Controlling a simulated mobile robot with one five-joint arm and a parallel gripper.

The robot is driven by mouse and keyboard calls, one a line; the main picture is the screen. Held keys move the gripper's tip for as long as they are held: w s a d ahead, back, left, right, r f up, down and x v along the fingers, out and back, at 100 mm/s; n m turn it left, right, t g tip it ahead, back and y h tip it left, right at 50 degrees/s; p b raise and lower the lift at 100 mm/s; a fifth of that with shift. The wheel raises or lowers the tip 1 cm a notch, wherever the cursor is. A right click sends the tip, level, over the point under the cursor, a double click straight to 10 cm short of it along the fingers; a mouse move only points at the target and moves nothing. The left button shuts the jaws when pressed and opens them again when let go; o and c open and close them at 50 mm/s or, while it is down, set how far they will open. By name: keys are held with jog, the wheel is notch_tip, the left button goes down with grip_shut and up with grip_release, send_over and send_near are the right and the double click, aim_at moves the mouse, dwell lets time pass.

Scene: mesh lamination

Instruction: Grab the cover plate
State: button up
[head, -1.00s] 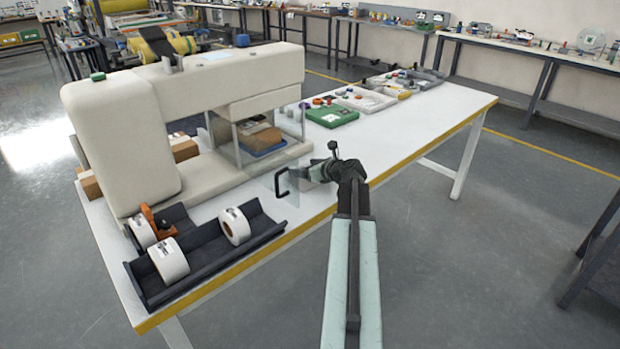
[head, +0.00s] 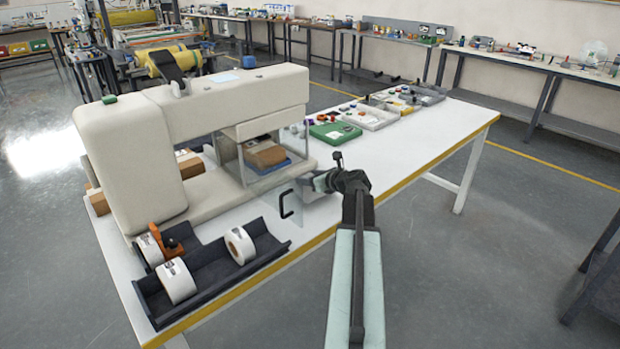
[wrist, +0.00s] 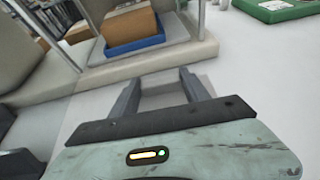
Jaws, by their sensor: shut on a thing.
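The cover plate (head: 294,211) is a clear upright panel with a black C-shaped handle on its face. In the head view it stands in front of the machine, near the table's front edge. My gripper (head: 310,184) is shut on the plate at its right side. The wrist view shows my two dark fingers (wrist: 159,82) with a gap between them over the white table. The plate is hard to make out there because it is clear. My wrist partly hides the fingertips in the head view.
The cream machine (head: 130,160) stands behind the plate, with a clear-walled bay holding a brown box (head: 266,153) on a blue tray. A dark trough (head: 215,268) with white rolls lies front left. A green tray (head: 336,132) is further back. The right half of the table is mostly clear.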

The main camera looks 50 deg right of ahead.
jog(key=s+a, duration=0.1)
jog(key=s, duration=0.3)
jog(key=s+a, duration=0.1)
jog(key=s, duration=0.4)
jog(key=s+a+r+p, duration=0.1)
jog(key=s, duration=0.4)
jog(key=shift+s+r, duration=0.1)
jog(key=shift+s, duration=0.6)
